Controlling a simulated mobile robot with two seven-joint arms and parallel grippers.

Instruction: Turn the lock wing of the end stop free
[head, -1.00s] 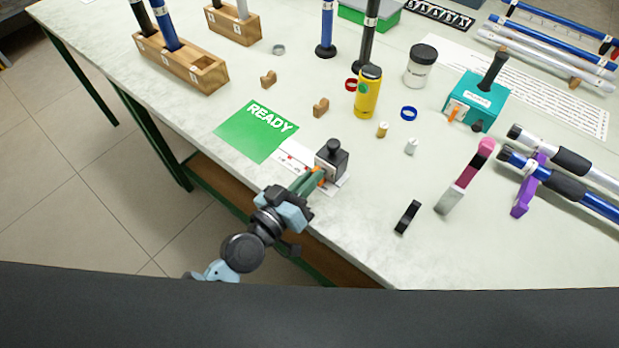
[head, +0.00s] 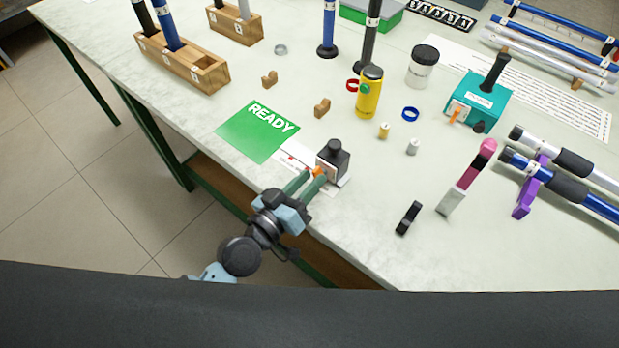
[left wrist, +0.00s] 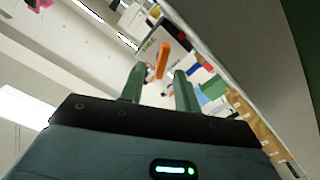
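The end stop (head: 333,158) is a small grey block with a black knob on top, standing on a white printed strip at the table's front edge. Its orange lock wing (head: 318,171) sticks out toward my left gripper (head: 309,184). The left gripper's two green fingers are spread apart and empty, just in front of the wing. In the left wrist view the lock wing (left wrist: 163,60) shows upright and slightly tilted, in the gap beyond the open fingertips (left wrist: 160,80), with no visible contact. My right gripper is in neither view.
A green READY mat (head: 257,132) lies left of the stop. A yellow bottle (head: 370,92), a teal block (head: 477,100) with an orange lever, and a black clip-like piece (head: 408,217) stand or lie to the right.

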